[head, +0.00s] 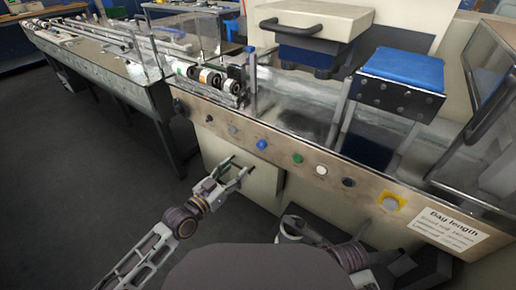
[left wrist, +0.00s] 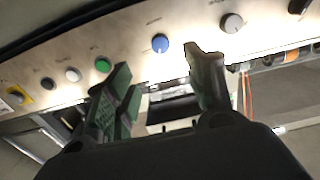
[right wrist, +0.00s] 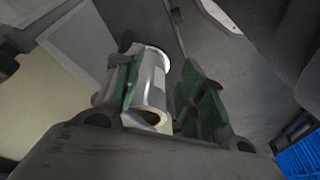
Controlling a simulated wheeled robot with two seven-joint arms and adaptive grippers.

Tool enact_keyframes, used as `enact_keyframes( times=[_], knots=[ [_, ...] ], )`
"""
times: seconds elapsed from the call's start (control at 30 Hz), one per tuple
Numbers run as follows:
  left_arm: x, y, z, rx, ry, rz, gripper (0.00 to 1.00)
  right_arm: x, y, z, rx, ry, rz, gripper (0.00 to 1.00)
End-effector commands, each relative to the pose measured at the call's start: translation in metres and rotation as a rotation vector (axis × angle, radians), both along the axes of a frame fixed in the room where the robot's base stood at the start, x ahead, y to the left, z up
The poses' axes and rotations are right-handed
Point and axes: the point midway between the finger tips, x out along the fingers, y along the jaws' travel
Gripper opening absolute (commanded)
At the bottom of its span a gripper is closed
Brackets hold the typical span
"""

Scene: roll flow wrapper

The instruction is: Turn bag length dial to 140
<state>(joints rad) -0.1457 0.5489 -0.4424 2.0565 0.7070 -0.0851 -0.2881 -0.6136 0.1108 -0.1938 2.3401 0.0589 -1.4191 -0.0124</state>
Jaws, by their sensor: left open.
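The machine's front panel carries a row of knobs and buttons: a blue knob (head: 261,144), a grey knob (head: 233,130) and a black knob (head: 209,118) to its left. The blue knob (left wrist: 160,43) and grey dial (left wrist: 231,22) also show in the left wrist view. Labels and dial readings are too small to read, so I cannot tell which is the bag length dial. My left gripper (head: 239,167) is open and empty, just below the panel near the blue knob. My right gripper (right wrist: 160,85) is open, low and away from the panel.
A "Bag length" sign (head: 450,232) is on the panel's right. Green (head: 297,159), white (head: 321,170) and black (head: 348,182) controls and a yellow-backed button (head: 390,203) line the panel. Floor at left is clear.

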Motion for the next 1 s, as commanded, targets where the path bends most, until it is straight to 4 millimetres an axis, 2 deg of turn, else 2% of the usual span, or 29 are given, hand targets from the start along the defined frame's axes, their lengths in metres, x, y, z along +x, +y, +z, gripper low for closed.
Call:
enact_keyframes(
  times=[0.37,0.67,1.0],
  knots=[
    [0.006,-0.003,-0.001,0.001,0.001,0.001,0.54,0.0,0.0,0.001,0.001,-0.004,0.0,0.4],
    [0.025,-0.018,0.0,-0.001,0.0,0.0,0.54,0.001,0.001,0.004,0.006,-0.012,0.0,0.4],
    [0.051,-0.036,-0.001,-0.001,0.0,0.002,0.54,0.002,0.003,0.018,0.019,-0.038,0.001,0.4]
  ],
)
